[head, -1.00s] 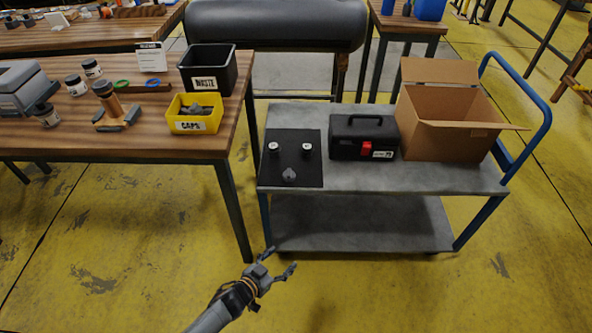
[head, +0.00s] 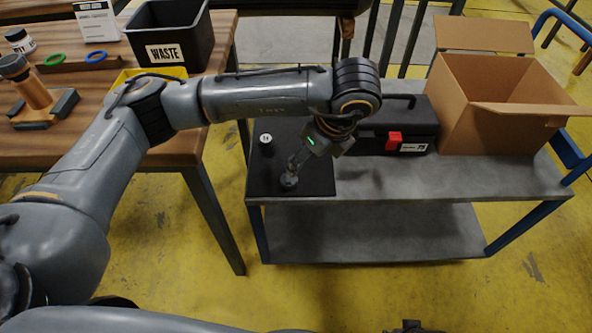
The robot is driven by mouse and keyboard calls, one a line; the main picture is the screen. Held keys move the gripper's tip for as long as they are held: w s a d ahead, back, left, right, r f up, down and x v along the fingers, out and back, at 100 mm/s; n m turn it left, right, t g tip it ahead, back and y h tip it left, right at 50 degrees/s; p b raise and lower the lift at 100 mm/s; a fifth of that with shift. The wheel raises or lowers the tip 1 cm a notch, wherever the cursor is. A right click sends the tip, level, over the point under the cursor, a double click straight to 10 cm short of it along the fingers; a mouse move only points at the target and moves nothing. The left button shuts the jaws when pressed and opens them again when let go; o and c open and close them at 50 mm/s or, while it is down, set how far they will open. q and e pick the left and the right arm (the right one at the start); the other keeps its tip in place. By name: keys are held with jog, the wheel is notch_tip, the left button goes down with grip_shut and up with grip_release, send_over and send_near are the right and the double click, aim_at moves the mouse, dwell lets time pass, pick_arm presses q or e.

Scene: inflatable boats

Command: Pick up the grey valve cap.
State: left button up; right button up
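The grey valve cap (head: 289,182) is small and lies on the black mat (head: 318,184) near the mat's front edge, on the cart's top. My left arm reaches in from the left across the view. My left gripper (head: 292,171) points down at the cap, with its fingers at or around it. The fingers are small and partly overlap the cap, so I cannot tell whether they are closed on it. My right gripper does not clearly show.
A dark jar (head: 266,144) stands on the mat behind the cap. The black toolbox (head: 415,119) and open cardboard box (head: 490,110) stand to the right on the grey cart (head: 400,180). My arm partly covers the yellow caps bin (head: 122,78) beside the black waste bin (head: 172,45).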

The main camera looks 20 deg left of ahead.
pick_arm(q)
jog(key=b, duration=0.2)
send_over(289, 179)
jog(key=d, duration=0.2)
jog(key=f, duration=0.4)
jog(key=s+f, duration=0.1)
jog(key=f, duration=0.1)
jog(key=shift+f, duration=0.15)
jog(key=shift+w+x, duration=0.15)
jog(key=shift+x, duration=1.45)
jog(key=shift+w+x, duration=0.15)
jog(key=shift+x, duration=1.4)
jog(key=shift+d, duration=0.1)
jog(key=c, duration=0.8)
pick_arm(e)
jog(key=w+v, duration=0.2)
jog(key=v, duration=0.7)
jog(key=shift+w+r+t, duration=0.2)
jog(key=shift+t, duration=0.1)
